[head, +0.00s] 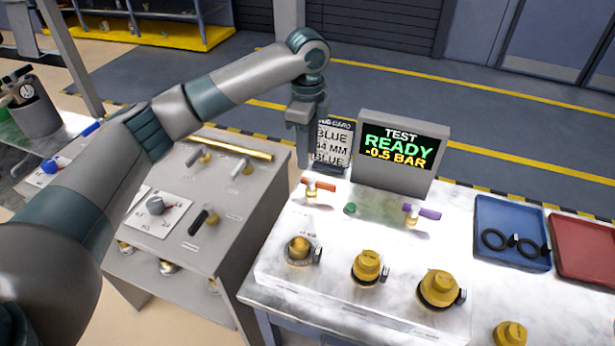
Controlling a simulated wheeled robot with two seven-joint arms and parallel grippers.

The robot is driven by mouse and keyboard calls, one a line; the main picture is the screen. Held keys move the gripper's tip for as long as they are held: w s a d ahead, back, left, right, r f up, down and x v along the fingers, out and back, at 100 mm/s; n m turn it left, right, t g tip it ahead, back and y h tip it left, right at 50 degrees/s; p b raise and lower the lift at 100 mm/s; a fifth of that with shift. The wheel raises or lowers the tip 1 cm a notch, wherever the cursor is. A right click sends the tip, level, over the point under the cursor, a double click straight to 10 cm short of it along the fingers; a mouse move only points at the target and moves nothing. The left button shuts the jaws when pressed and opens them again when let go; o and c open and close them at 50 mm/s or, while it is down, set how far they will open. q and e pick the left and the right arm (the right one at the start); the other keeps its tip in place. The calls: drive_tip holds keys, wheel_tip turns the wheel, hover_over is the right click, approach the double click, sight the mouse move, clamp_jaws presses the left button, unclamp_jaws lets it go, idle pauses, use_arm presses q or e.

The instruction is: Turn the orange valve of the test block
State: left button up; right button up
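The orange valve (320,186) has a short orange lever on a brass body. It is on the back left of the white test block (330,235). My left gripper (304,160) points down from the arm above and appears just behind and above the orange lever. No contact with the lever is visible. Its fingers are small and seen edge-on, so I cannot tell whether they are open or shut. My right gripper is not in view. A display (403,150) behind the block reads "TEST READY -0.5 BAR".
A purple valve (422,212) and a green button (350,208) are right of the orange valve. Brass fittings (367,266) line the front. A printed card (333,142) stands behind. Blue (485,215) and red (590,245) trays are right; a grey cabinet (225,235) is left.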

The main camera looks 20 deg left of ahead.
sight(307, 178)
use_arm(q)
wheel_tip(307, 178, down, 10)
drive_tip(key=shift+f+p, duration=0.1)
drive_tip(key=shift+p, duration=1)
clamp_jaws()
